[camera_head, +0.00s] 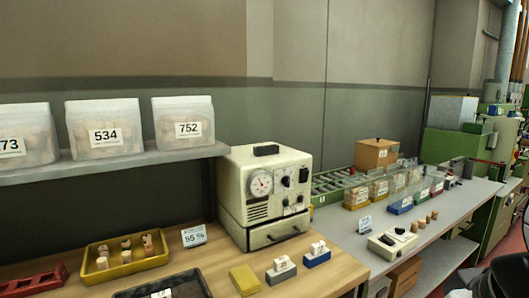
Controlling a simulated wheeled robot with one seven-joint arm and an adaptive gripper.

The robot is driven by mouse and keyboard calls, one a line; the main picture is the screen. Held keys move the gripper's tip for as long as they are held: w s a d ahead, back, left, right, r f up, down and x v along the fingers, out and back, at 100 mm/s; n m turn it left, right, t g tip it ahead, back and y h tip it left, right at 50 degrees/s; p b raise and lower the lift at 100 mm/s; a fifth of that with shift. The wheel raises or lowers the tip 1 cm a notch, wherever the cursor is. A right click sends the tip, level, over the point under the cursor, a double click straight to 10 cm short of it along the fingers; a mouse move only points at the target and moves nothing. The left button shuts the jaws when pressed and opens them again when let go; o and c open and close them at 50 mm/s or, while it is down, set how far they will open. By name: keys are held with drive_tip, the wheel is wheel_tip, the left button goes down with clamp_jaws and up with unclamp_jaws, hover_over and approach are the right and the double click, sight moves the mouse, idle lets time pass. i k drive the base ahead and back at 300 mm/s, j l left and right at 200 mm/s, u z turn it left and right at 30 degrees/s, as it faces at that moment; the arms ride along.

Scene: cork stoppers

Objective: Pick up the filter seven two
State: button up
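No label reading 72 can be made out. Small white labelled pieces stand upright on a grey block (281,277) and on a blue block (317,260) at the front of the wooden bench; their markings are too small to read for sure. I cannot tell which thing is the filter.
A cream machine (263,165) with a dial stands behind the blocks. A yellow tray (96,277) holds several corks, with a black tray (160,289) and a red rack (33,284) nearby. Bags labelled 534 (104,127) and 752 (184,122) stand on a shelf (150,160).

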sight(319, 248)
drive_tip(key=i+j+u, duration=0.35)
drive_tip(key=i+j, duration=0.45)
drive_tip(key=j, duration=0.1)
